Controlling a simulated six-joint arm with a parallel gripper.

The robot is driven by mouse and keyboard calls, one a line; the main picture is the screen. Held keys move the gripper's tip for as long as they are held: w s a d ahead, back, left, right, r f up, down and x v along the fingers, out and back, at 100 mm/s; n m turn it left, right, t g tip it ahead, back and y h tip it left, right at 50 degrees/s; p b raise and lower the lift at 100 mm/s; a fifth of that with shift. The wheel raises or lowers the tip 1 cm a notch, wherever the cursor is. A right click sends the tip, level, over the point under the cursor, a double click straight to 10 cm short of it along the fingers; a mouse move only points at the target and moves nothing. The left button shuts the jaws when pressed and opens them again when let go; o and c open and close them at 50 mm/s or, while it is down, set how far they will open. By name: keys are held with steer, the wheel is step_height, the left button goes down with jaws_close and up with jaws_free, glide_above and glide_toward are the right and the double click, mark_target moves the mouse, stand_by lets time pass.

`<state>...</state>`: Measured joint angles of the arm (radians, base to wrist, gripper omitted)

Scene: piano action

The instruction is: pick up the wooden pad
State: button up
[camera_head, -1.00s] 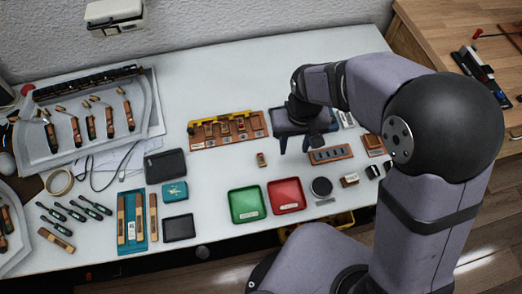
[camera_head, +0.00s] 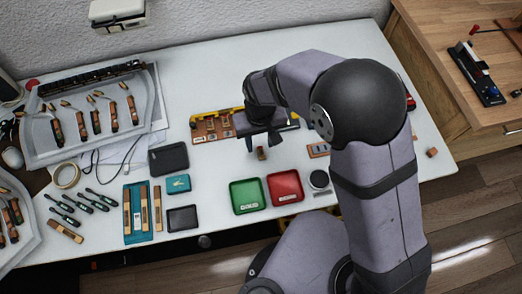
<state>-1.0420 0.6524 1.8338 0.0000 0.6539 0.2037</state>
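A small wooden block (camera_head: 262,154), which looks like the wooden pad, lies on the white table just in front of the wooden rack. My gripper (camera_head: 263,143) is above it, pointing down, with its two fingers apart on either side of the block's far end as seen here. The gripper is open and appears empty. The gripper body hides part of the rack, and the height of the fingertips above the table is hard to tell.
The wooden rack with a yellow bar (camera_head: 211,125) stands behind the gripper. A green tray (camera_head: 246,195) and a red tray (camera_head: 285,187) lie nearer, with a round black dish (camera_head: 319,180) to their right. My arm hides much of the table's right side.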

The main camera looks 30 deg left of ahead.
mark_target(261, 152)
steer(key=shift+w+d+f+p, duration=0.1)
steer(key=shift+f+p, duration=0.3)
steer(key=shift+f, duration=0.85)
steer(key=shift+d+f+p, duration=0.1)
steer(key=shift+f+p, duration=0.25)
steer(key=shift+f, duration=0.85)
jaws_close()
